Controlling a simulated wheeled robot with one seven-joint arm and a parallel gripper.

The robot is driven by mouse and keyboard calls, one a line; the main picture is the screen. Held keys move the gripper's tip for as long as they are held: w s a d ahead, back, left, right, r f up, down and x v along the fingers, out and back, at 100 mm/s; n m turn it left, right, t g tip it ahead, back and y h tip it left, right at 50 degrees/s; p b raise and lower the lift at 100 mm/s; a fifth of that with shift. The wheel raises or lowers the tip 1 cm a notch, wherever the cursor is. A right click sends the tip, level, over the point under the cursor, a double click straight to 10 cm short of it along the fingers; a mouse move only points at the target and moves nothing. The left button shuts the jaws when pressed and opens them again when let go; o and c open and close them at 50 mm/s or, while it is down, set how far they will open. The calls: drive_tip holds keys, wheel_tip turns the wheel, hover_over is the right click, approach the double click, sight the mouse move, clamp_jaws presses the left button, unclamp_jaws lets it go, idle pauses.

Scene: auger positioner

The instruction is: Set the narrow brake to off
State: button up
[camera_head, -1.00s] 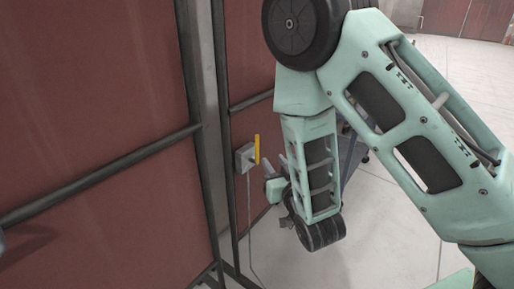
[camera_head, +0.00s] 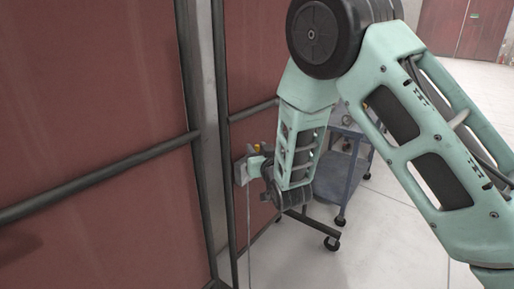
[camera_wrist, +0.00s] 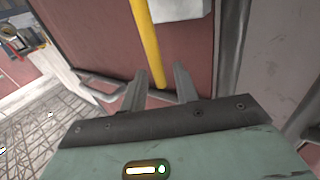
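The narrow brake's lever is a yellow bar (camera_wrist: 148,42) hanging from the top of the wrist view. It belongs to a pale box (camera_wrist: 182,8) on the red panel; the box also shows in the head view (camera_head: 240,173). In the head view only a small yellow bit (camera_head: 257,148) shows above my gripper (camera_head: 252,166), which hides the rest. In the wrist view my gripper (camera_wrist: 162,72) has its two fingers apart. The lever's end appears between them; I cannot tell whether it touches either finger.
A red panel wall (camera_head: 90,110) with dark rails (camera_head: 100,178) and a metal post (camera_head: 201,110) stands on the left. A blue wheeled cart (camera_head: 345,180) stands behind my arm. Pale floor (camera_head: 400,245) is clear at the lower right.

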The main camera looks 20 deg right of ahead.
drive_tip(key=shift+w, duration=0.55)
clamp_jaws()
